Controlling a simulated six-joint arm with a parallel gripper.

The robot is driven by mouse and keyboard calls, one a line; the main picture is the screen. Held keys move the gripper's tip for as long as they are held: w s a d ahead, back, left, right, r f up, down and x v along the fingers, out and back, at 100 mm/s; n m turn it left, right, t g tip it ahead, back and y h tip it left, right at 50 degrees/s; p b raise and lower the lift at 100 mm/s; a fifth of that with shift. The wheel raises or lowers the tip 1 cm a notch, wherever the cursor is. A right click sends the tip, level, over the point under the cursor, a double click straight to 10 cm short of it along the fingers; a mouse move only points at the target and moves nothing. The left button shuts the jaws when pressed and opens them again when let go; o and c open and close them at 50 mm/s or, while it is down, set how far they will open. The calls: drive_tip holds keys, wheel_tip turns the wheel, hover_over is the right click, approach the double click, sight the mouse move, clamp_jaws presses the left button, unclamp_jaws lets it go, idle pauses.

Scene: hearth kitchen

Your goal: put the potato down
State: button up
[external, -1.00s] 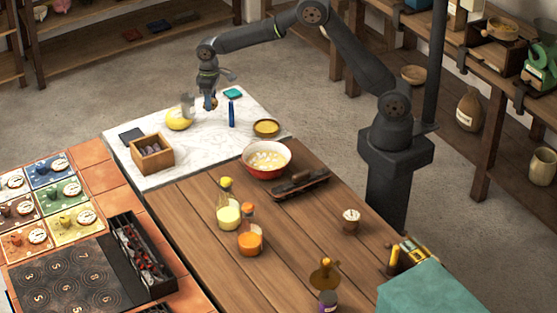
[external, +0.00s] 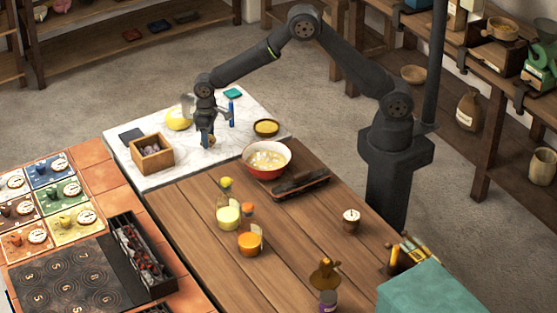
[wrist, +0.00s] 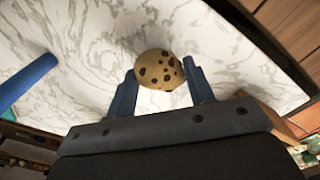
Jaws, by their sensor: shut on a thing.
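My gripper (external: 208,136) is shut on the potato, over the white marble slab (external: 190,162), between the wooden box and the red bowl. In the wrist view the potato (wrist: 159,69) is a tan, rounded lump with dark spots. It sits between the two blue fingers of my gripper (wrist: 160,78). The marble with grey veins (wrist: 75,25) shows behind it. I cannot tell whether the potato touches the marble.
A wooden box (external: 152,153) stands left of my gripper. A yellow round thing (external: 179,118), a blue upright thing (external: 231,112) and a small yellow dish (external: 266,127) are behind. A red bowl (external: 266,160) is at right. Bare marble lies around my gripper.

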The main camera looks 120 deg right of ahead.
drive_tip(key=shift+f, duration=0.95)
drive_tip(key=o, duration=1)
drive_tip(key=shift+f, duration=0.1)
wheel_tip(320, 180, up, 12)
drive_tip(key=shift+r, duration=0.15)
drive_tip(key=shift+f, duration=4.15)
